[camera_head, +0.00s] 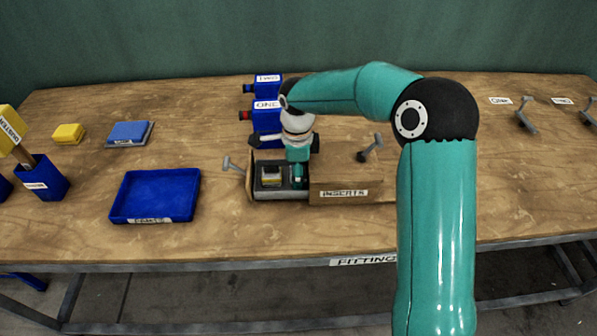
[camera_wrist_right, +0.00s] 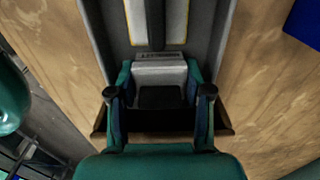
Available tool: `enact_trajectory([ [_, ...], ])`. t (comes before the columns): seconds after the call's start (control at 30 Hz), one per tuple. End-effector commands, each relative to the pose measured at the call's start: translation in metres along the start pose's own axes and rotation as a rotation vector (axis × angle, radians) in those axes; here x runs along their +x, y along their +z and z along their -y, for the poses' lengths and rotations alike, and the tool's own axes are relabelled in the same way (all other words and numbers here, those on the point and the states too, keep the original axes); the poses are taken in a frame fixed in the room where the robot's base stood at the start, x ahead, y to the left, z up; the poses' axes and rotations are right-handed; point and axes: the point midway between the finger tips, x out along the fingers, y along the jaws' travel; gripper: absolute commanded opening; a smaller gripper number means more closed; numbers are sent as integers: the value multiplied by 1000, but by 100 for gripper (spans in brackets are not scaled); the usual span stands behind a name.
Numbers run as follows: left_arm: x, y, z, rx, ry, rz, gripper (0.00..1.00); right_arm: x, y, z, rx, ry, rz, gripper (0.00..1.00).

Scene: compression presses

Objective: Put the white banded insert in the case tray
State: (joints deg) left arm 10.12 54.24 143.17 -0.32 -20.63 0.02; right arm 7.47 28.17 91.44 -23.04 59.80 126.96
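The blue case tray (camera_head: 126,206), its label only partly legible, lies empty on the left of the table. A cardboard box labelled INSERTS (camera_head: 325,192) stands at the middle, its left part open. Inside that part is a pale, yellow-edged piece (camera_head: 271,176). My right gripper (camera_head: 298,176) reaches down into the open part, right of that piece. In the wrist view its fingers stand on either side of a greyish-white block (camera_wrist_right: 160,73) with a dark patch in front. I cannot tell whether they press on it, or whether a band runs around it. My left gripper is not in view.
Blue units marked ONE (camera_head: 266,105) and TWO (camera_head: 268,78) stand behind the box. A blue holder (camera_head: 45,181) and yellow block (camera_head: 68,133) are at left.

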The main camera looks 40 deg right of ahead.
Motion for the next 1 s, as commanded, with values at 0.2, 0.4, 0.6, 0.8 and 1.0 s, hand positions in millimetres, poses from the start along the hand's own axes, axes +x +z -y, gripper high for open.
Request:
enact_trajectory([
  [0.2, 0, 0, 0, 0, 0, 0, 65, 0, 0, 0, 0, 0, 0, 60],
  [0.4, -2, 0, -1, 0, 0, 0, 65, -2, 0, 0, 0, 0, 0, 60],
  [0.6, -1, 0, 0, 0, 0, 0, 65, -22, 1, 1, 1, -4, 2, 60],
  [0.8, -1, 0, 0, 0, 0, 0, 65, -61, 0, 1, 0, -5, 2, 60],
  [1.0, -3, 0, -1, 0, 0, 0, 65, -99, 0, 1, 2, -3, 3, 60],
])
